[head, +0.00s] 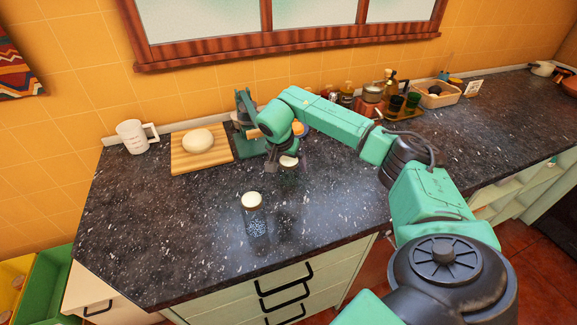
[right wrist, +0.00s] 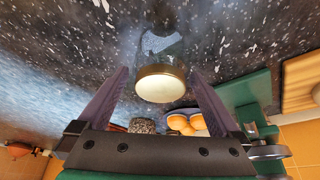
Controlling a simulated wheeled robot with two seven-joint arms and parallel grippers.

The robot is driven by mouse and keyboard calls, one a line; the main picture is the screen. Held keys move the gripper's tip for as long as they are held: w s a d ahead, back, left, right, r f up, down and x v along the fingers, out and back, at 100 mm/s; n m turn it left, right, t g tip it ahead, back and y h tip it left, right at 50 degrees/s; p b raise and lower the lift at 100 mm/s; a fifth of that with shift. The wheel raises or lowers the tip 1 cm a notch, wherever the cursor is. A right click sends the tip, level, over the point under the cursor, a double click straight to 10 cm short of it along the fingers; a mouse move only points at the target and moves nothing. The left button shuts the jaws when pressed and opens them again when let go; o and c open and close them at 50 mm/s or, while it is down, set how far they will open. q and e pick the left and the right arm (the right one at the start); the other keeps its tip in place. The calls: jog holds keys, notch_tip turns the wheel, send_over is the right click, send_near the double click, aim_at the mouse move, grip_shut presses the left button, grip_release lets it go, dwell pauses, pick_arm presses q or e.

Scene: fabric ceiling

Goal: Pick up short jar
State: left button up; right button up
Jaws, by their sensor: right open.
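A short glass jar with a cream lid (head: 289,161) stands on the dark counter by my right gripper (head: 285,164), its glass body partly hard to see. In the right wrist view the jar's lid (right wrist: 160,84) lies between the two spread fingers of my right gripper (right wrist: 159,72), with a gap on each side. A taller glass jar with a cream lid (head: 254,215) and speckled contents stands nearer the counter's front. My right gripper is open and holds nothing. My left gripper is not in view.
A green appliance (head: 244,105) and oranges (right wrist: 188,122) are close behind the gripper. A cutting board (head: 185,163) with a pale round loaf (head: 198,140) and a white measuring cup (head: 131,136) stand left. Bottles crowd the back right. The front left counter is clear.

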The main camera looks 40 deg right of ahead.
jog(key=shift+d+f, duration=0.15)
jog(key=shift+w+f, duration=0.1)
jog(key=shift+c, duration=1.2)
jog(key=c, duration=1)
jog(key=shift+c, duration=0.4)
